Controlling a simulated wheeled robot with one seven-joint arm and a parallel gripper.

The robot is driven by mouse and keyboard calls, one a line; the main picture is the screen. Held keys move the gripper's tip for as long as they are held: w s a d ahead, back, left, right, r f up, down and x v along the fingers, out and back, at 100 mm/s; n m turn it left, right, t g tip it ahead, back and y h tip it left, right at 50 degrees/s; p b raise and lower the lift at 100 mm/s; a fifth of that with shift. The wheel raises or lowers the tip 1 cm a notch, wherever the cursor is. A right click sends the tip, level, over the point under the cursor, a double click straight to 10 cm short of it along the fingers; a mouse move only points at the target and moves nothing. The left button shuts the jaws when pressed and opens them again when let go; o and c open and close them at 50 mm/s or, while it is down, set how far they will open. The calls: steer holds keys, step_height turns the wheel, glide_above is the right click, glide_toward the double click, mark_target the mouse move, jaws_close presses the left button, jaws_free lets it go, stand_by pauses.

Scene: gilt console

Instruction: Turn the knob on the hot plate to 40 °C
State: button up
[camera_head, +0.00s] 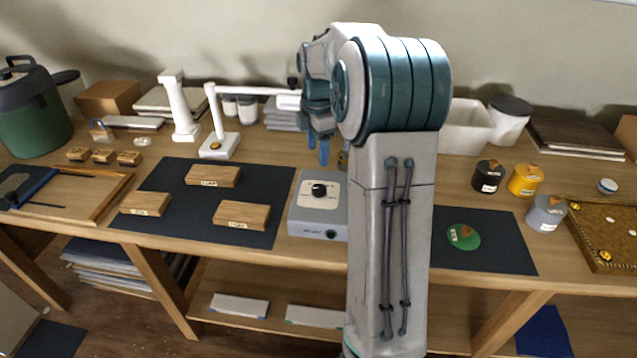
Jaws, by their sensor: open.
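The hot plate (303,224) is a grey box on the table, left of my arm, which hides its right side. Its black knob (319,190) sits on a pale dial on the top face; the scale marks are too small to read, so I cannot tell its setting. A dark green round button or light (331,234) is on the front face. My gripper (324,152) hangs behind the hot plate with blue fingers pointing down, open, apart from the knob. My arm hides part of the area around it.
A white stand (219,146) with a horizontal arm reaches toward my gripper from the left. Wooden blocks (213,176) lie on a dark mat (177,215) to the left. Coloured canisters (525,180) and a green disc (463,237) are right of my arm.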

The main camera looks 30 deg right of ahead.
mark_target(319, 188)
step_height(319, 188, down, 12)
steer(key=shift+p, duration=0.3)
steer(key=shift+d, duration=0.1)
steer(key=c, duration=1)
